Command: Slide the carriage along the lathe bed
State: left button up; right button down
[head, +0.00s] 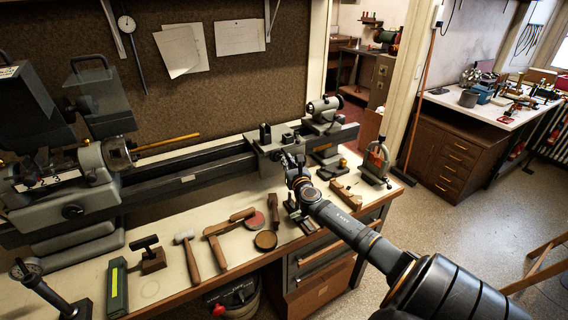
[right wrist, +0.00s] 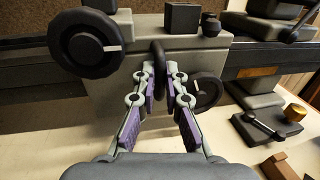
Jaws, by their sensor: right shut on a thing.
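The lathe bed (head: 200,170) runs along the back of the bench, with dark rails. The grey carriage (head: 262,146) sits on it toward the right end, and it also shows in the right wrist view (right wrist: 125,82). My right gripper (head: 291,163) is at the carriage's front. In the right wrist view my right gripper (right wrist: 160,72) is shut on a dark upright handle (right wrist: 159,58), partly hidden by the fingers. A large black handwheel (right wrist: 85,42) is left of the fingers and a smaller black wheel (right wrist: 207,92) is right of them. My left gripper is out of view.
The tailstock (head: 322,112) stands right of the carriage and the headstock (head: 75,175) is at the left. A yellow rod (head: 168,142) sticks out from the chuck. A mallet (head: 187,255), other tools and round tins (head: 265,240) lie on the bench front.

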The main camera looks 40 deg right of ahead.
jog(key=shift+d, duration=0.15)
jog(key=c, duration=1.4)
grip_release()
jog(key=v, duration=1.2)
